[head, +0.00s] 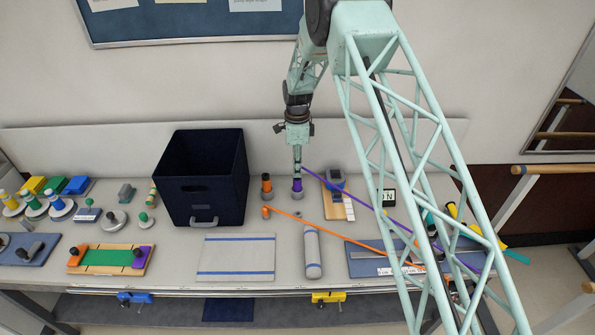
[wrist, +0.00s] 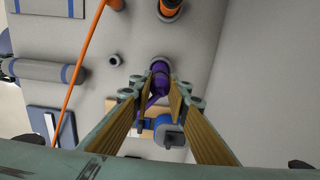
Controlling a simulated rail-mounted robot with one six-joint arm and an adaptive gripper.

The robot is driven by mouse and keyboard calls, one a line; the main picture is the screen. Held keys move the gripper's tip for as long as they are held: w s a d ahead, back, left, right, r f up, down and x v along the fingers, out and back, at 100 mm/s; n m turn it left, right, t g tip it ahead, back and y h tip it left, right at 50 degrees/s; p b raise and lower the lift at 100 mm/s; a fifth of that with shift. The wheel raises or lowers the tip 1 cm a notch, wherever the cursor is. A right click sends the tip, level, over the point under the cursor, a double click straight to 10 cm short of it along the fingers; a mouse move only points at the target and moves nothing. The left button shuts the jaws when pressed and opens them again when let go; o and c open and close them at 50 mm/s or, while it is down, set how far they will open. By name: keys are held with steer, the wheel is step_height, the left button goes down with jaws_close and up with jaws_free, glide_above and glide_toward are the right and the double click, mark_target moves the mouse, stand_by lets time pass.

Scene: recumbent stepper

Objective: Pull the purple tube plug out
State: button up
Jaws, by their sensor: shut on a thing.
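The purple tube plug (head: 297,184) is upright at a grey round socket (head: 297,196) on the bench, right of the dark bin. In the wrist view the purple plug (wrist: 160,82) is between my two wooden-faced fingers. My gripper (head: 297,170) points straight down and is shut on the plug; it also shows in the wrist view (wrist: 161,90). The purple tube (head: 330,181) runs from the plug to the right, behind my arm. The plug's lower end is hidden at the socket, and I cannot tell how deep it sits.
An orange plug (head: 266,183) stands close left of the purple one. An orange tube (head: 345,237) crosses the bench towards the right. A tall dark bin (head: 205,178) stands at left. A blue-grey device (head: 336,180) on a wooden board is close on the right.

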steer(key=shift+r+p, duration=0.3)
steer(key=shift+r, duration=2.3)
stand_by(1.9)
steer(key=shift+r, duration=1.4)
